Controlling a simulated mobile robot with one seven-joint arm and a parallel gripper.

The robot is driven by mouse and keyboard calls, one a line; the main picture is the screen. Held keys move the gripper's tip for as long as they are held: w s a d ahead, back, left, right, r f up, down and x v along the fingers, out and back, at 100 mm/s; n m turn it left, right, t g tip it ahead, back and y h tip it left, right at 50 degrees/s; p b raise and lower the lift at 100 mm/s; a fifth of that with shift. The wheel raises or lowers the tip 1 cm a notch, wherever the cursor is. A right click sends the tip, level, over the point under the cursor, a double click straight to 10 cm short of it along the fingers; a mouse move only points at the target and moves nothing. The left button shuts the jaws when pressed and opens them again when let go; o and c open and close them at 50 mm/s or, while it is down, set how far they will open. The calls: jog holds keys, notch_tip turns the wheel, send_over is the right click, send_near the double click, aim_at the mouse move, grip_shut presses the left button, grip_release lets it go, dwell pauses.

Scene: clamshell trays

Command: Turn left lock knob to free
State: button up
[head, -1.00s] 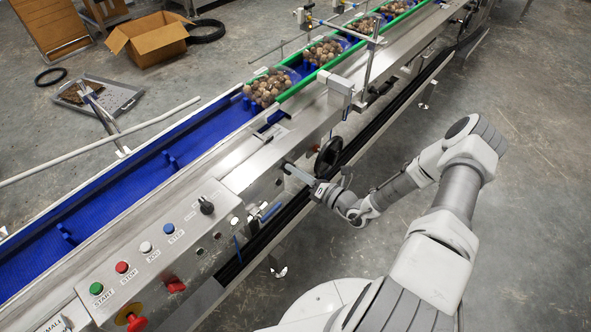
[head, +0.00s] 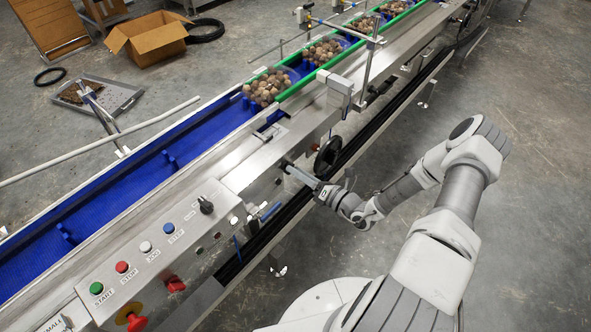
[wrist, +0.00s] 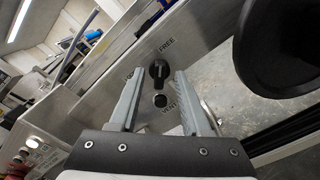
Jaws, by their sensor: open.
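The black lock knob (wrist: 159,75) is on the steel side panel in the wrist view, below the printed word FREE (wrist: 166,45). Its exact pointing is hard to tell. My gripper (wrist: 159,72) is open, with one finger on each side of the knob; I cannot tell whether either finger touches it. The left finger partly covers another label. A smaller round black part (wrist: 160,100) sits below the knob, near the word VENT (wrist: 168,107). In the head view my gripper (head: 287,166) is at the conveyor's side panel and the knob is hidden.
A black handwheel (head: 328,157) stands close to the right of my gripper and is large in the wrist view (wrist: 272,45). A control panel with buttons (head: 150,247) is at the lower left. The blue conveyor (head: 120,205) carries filled trays (head: 267,87). Open floor lies right.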

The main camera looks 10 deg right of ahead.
jog(key=v, duration=1.6)
jog(key=shift+p, duration=0.45)
jog(key=shift+r, duration=0.1)
